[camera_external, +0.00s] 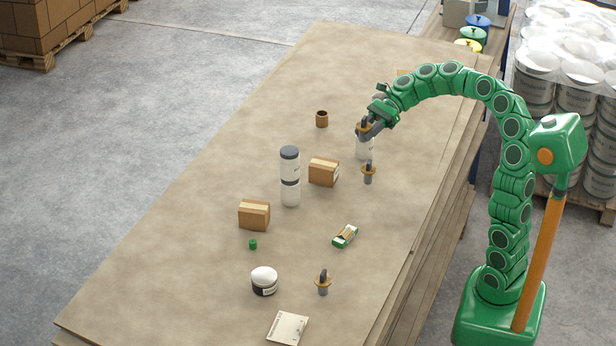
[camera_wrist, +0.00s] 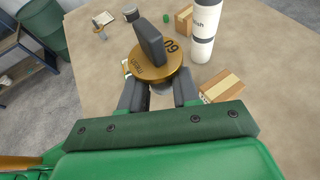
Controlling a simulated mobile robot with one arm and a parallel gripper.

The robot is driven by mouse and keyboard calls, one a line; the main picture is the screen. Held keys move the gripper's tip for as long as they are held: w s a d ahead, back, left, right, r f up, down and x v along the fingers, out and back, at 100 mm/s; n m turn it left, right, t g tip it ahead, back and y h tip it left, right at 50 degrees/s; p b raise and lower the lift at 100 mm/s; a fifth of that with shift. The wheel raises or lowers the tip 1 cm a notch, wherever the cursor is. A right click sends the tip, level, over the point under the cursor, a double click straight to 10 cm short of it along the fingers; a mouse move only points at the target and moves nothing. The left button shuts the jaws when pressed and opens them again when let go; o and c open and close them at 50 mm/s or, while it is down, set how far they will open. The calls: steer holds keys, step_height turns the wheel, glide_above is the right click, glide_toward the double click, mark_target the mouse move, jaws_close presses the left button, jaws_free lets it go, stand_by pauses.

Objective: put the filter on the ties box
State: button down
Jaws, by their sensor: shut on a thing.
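My gripper (camera_external: 370,128) is shut on a brass disc with a grey upright handle (camera_wrist: 158,60). The disc is marked "60" in the wrist view. It is held upright over the far part of the table, above or in front of a white cylinder (camera_external: 365,149); I cannot tell if they touch. Two similar pieces stand on the table, one nearby (camera_external: 368,173) and one at the front (camera_external: 323,283). I cannot tell which thing is called the filter. Two taped cardboard boxes stand on the table, one central (camera_external: 323,172) and one left (camera_external: 254,215); no ties label is readable.
White grey-topped canisters (camera_external: 290,175) form a tall stack beside the central box. A brown cup (camera_external: 321,119), green cap (camera_external: 253,244), green-white pack (camera_external: 345,236), white-lidded jar (camera_external: 264,281) and flat packet (camera_external: 287,328) lie around. The table's left side is bare.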

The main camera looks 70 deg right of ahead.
steer(key=shift+s+a+r, duration=0.2)
steer(key=shift+s+a, duration=0.1)
steer(key=shift+a, duration=0.25)
glide_above(327, 162)
steer(key=s, duration=0.5)
step_height(327, 162, down, 4)
steer(key=w+f, duration=0.1)
steer(key=f, duration=0.1)
steer(key=w+f, duration=0.2)
steer(key=shift+w+f, duration=0.15)
steer(key=shift+w, duration=0.15)
steer(key=shift+w+d+f, duration=0.2)
steer(key=shift+w+f, duration=0.55)
steer(key=shift+f, duration=1.6)
steer(key=c, duration=0.8)
jaws_free()
steer(key=shift+f, duration=0.1)
